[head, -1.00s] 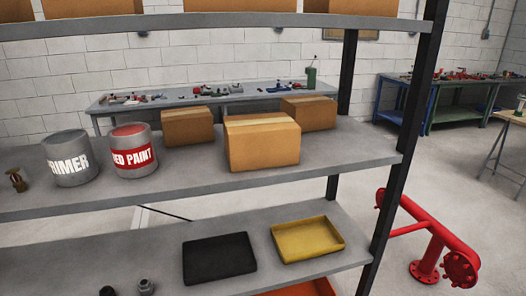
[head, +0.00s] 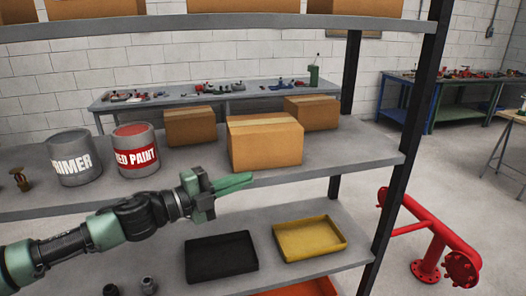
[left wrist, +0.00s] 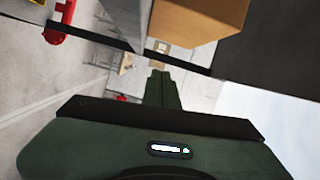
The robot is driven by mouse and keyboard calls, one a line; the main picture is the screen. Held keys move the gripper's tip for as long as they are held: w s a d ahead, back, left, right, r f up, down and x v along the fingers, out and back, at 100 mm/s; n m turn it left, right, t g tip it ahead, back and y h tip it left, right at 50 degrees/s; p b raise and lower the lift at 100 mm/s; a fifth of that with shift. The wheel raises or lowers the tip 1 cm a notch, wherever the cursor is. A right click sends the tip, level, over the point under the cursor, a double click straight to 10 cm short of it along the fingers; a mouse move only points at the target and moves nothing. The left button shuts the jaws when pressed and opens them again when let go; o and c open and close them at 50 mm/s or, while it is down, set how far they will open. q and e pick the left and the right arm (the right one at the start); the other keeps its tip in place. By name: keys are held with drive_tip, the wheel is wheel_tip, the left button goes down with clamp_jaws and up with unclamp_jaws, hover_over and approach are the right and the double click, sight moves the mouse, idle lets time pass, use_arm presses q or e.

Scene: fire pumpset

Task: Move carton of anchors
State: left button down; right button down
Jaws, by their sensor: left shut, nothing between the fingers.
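Several plain brown cartons stand on the middle shelf, and no label tells which one holds anchors. The nearest and largest carton (head: 265,145) sits near the shelf's front edge, with two smaller cartons behind it, one at left (head: 190,127) and one at right (head: 318,113). My left gripper (head: 240,181) is shut and empty, in front of the shelf edge, just below and left of the large carton. In the left wrist view the green fingers (left wrist: 163,88) are together, and a carton (left wrist: 205,18) shows beyond them. My right gripper is not in view.
A primer can (head: 72,160) and a red paint can (head: 135,150) stand left of the cartons. The lower shelf holds a black tray (head: 221,259) and a yellow tray (head: 309,238). A dark upright post (head: 405,150) bounds the shelf at right, with a red pipe assembly (head: 432,235) beyond it.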

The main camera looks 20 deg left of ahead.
sight(268, 156)
use_arm(q)
wheel_tip(268, 156, up, 3)
drive_tip(key=s+a+m+g, duration=0.1)
drive_tip(key=a+m, duration=0.1)
drive_tip(key=a, duration=0.1)
drive_tip(key=shift+m+h, duration=0.3)
drive_tip(key=shift+h, duration=0.2)
drive_tip(key=p+x, duration=0.2)
drive_tip(key=x, duration=0.1)
drive_tip(key=w+a+p+x, duration=0.1)
drive_tip(key=p+x, duration=0.2)
drive_tip(key=x, duration=0.1)
drive_tip(key=p+x, duration=0.2)
drive_tip(key=x, duration=0.2)
drive_tip(key=shift+w+a+r, duration=0.15)
drive_tip(key=shift+w+a, duration=0.05)
drive_tip(key=shift+a, duration=0.1)
drive_tip(key=shift+w+a+p, duration=0.35)
drive_tip(key=shift+w+a, duration=0.1)
drive_tip(key=shift+w, duration=0.05)
